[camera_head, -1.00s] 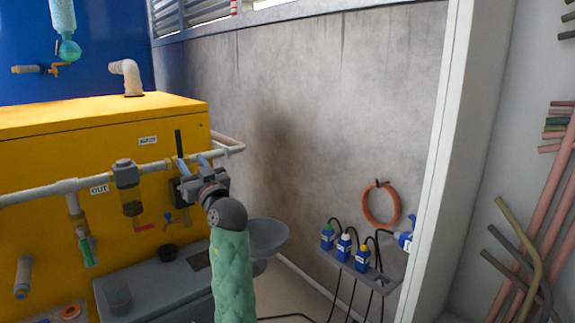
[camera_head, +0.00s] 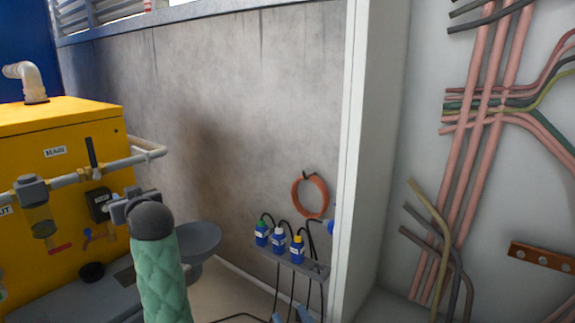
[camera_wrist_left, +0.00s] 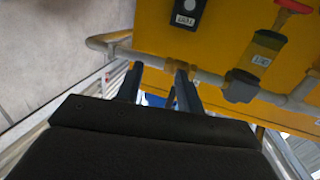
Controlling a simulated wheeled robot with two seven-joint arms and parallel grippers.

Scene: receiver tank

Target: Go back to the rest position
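My left arm, in a green quilted sleeve, rises from the bottom left of the head view, beside the front of the yellow tank unit (camera_head: 75,130). Its dark wrist hides most of the left gripper there.
A grey shelf (camera_head: 292,263) with several small blue bottles is on the concrete wall, below an orange ring (camera_head: 310,196). A white wall edge (camera_head: 350,150) stands to their right, with pink pipes (camera_head: 480,130) beyond. A grey bowl (camera_head: 198,240) is beside my left arm.

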